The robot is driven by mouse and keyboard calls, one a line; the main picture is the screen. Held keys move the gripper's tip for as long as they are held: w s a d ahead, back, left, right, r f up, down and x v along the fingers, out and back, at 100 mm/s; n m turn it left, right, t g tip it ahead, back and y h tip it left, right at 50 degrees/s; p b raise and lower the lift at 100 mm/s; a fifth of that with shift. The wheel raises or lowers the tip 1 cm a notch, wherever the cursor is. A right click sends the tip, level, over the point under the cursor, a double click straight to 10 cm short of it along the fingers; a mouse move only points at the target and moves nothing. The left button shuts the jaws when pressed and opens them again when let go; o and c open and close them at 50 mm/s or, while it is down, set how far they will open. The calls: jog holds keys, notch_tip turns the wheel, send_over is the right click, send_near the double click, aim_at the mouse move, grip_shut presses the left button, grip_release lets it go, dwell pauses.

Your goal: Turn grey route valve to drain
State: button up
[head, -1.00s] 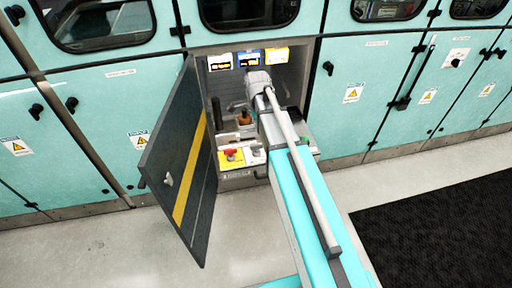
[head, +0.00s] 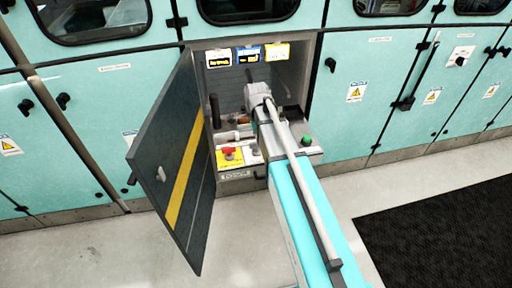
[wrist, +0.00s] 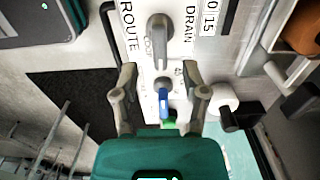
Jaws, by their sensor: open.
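The grey route valve (wrist: 159,38) shows at the top middle of the wrist view, a grey lever on a white plate between the words ROUTE and DRAIN. Its handle points down the picture, towards my gripper. My gripper (wrist: 159,72) is open, its two fingers spread on either side of the space just below the lever's end. It holds nothing. A small blue lever (wrist: 163,101) lies between the fingers in the picture; I cannot tell its depth. In the head view my arm reaches into the open cabinet and hides the valve and the fingertips.
The dark cabinet door (head: 165,165) with a yellow stripe stands open at the left. A red knob on a yellow plate (head: 229,157) and a green button (head: 307,141) flank my arm. A white cylinder (wrist: 221,98) and orange object (wrist: 304,32) are to the right.

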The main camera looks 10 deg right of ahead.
aim_at(256, 148)
jog(key=shift+f+b, duration=2)
jog(key=shift+f, duration=0.35)
grip_shut()
